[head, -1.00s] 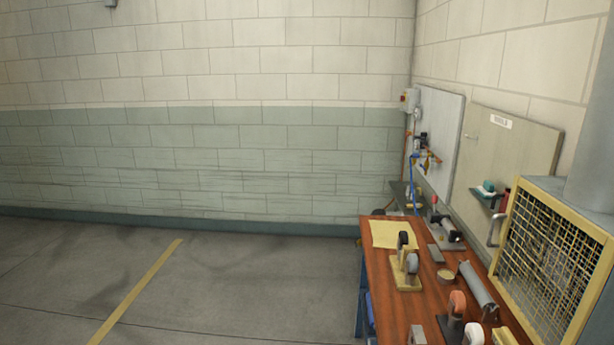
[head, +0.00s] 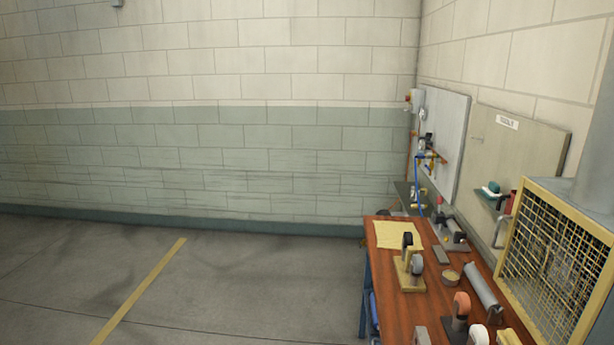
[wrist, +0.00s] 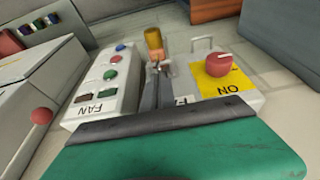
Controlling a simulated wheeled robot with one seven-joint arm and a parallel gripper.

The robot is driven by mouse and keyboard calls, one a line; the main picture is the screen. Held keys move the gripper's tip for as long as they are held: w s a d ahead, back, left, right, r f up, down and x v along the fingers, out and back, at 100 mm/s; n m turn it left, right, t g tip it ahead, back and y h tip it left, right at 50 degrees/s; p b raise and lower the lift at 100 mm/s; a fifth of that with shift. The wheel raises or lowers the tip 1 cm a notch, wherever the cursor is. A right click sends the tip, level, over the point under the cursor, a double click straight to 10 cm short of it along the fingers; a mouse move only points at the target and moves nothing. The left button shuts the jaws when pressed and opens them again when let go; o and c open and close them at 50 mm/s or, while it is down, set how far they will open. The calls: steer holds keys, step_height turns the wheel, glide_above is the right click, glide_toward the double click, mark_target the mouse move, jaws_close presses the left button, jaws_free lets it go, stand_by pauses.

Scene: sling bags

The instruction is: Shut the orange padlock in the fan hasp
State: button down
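I cannot tell for certain whether this is the padlock, or make out the hasp. Narrow dark bars, apparently my gripper (wrist: 156,72), reach up to the orange piece. Whether they grip it is unclear. My gripper does not show in the head view.
A green surface with a dark edge (wrist: 175,150) fills the wrist view's foreground. In the head view a wooden workbench (head: 397,310) holds several tools, beside a yellow-framed mesh guard (head: 508,240). A wall board (head: 447,120) stands behind. The floor (head: 245,290) at left is clear.

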steer(key=shift+f, duration=0.1)
steer(key=shift+f+b, duration=1.25)
steer(key=shift+b, duration=0.15)
step_height(320, 180, up, 7)
steer(key=p, duration=0.6)
steer(key=shift+r, duration=0.2)
steer(key=shift+f, duration=0.1)
